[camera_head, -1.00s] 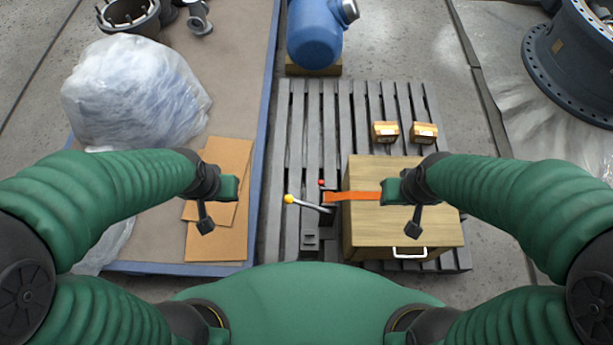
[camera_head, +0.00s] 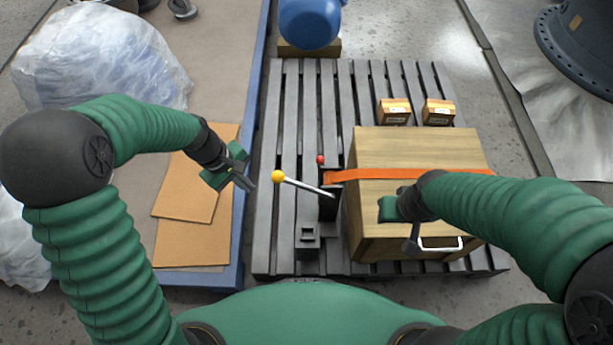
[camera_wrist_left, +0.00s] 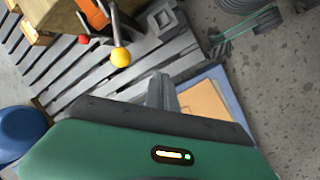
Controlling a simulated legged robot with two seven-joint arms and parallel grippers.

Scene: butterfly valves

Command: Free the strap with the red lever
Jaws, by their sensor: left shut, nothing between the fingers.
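An orange strap (camera_head: 400,174) runs across the top of a wooden box (camera_head: 430,148) into a dark bracket (camera_head: 329,202) at the box's left side. A small red-tipped lever (camera_head: 320,160) sticks up at the bracket; its red knob also shows in the left wrist view (camera_wrist_left: 84,39). A longer lever with a yellow knob (camera_head: 278,176) points left from the bracket; its knob shows in the left wrist view (camera_wrist_left: 121,57). My left gripper (camera_head: 248,184) is shut and empty, left of the yellow knob and apart from it. My right gripper (camera_head: 412,243) is over the box front; its jaws are unclear.
The box stands on a grey slatted pallet (camera_head: 284,110). Two small boxes (camera_head: 395,110) sit behind it, and a blue tank (camera_head: 310,22) stands beyond. At left, a blue-edged platform (camera_head: 240,235) carries cardboard sheets (camera_head: 190,240) and a plastic-wrapped bundle (camera_head: 100,62).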

